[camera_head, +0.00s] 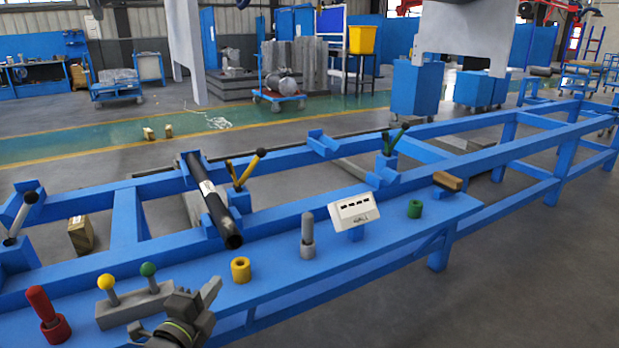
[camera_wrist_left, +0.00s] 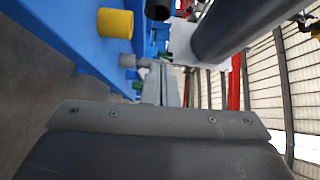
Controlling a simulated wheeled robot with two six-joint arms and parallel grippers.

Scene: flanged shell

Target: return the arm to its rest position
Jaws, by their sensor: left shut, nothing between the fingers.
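My left gripper (camera_head: 210,291) is at the bottom of the head view, low and left of centre, over the front edge of the blue bench. Its fingers are shut with nothing between them; they also show closed together in the left wrist view (camera_wrist_left: 162,84). The gripper is just in front of a grey block with a yellow and a green knob (camera_head: 140,303), and left of and below a yellow ring (camera_head: 241,270). In the wrist view the yellow ring (camera_wrist_left: 115,23) is at the upper left. My right gripper is not in view.
The blue bench (camera_head: 390,232) carries a red-handled tool (camera_head: 43,304), a grey cylinder piece (camera_head: 307,237), a white box (camera_head: 354,210), a green ring (camera_head: 415,209) and a wooden-topped piece (camera_head: 447,182). A black tube (camera_head: 215,207) lies across the rails. Floor at lower right is clear.

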